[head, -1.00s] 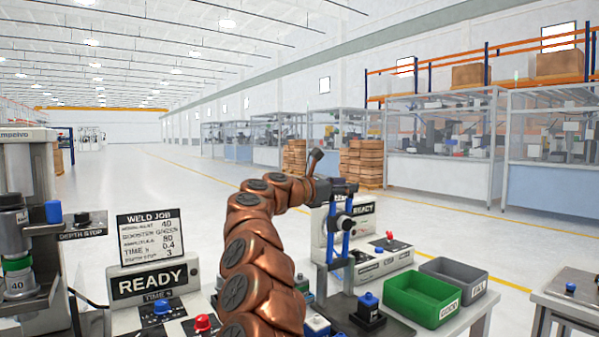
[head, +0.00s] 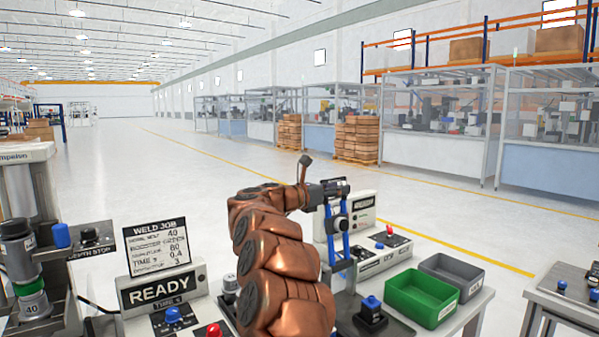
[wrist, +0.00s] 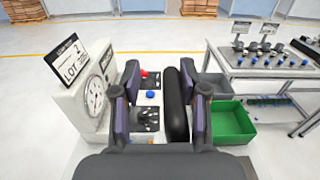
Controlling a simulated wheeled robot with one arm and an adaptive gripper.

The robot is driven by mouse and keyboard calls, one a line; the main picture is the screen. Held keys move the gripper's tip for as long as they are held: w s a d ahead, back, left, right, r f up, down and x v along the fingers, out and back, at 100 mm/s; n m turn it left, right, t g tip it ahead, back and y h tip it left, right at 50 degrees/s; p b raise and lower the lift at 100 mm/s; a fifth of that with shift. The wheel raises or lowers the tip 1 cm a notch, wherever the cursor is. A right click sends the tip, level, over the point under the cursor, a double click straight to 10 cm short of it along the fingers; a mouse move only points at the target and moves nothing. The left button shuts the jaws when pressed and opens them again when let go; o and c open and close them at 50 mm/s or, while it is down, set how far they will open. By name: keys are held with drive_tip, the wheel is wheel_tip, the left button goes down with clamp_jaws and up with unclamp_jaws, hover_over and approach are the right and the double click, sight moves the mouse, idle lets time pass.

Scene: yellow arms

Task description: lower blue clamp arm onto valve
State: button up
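The blue clamp arm (head: 346,243) stands upright in the head view, as two blue bars with a round black part between them. A black bar lies across its top; a black bar (wrist: 176,104) also shows between my fingers in the wrist view, probably the same one. My gripper (head: 335,188) is at the top of the clamp arm. In the wrist view my gripper (wrist: 163,95) has its fingers apart, one on each side of the bar. The bar is nearer the right finger, with a clear gap to the left one. I cannot make out the valve; my arm covers part of the fixture.
A green bin (head: 421,298) and a grey bin (head: 452,275) stand right of the clamp. A black block with a blue knob (head: 371,303) is in front of it. A READY panel (head: 158,290) is at left. A second bench (head: 570,298) is at far right.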

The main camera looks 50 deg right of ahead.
drive_tip(key=w+a+r+n+t+h, duration=0.1)
drive_tip(key=w+a+r+n+t, duration=0.1)
drive_tip(key=w+a, duration=0.5)
drive_tip(key=shift+w+a+r+n+t, duration=0.25)
drive_tip(key=shift+a+r+n+t, duration=0.1)
drive_tip(key=shift+a+n+t, duration=0.6)
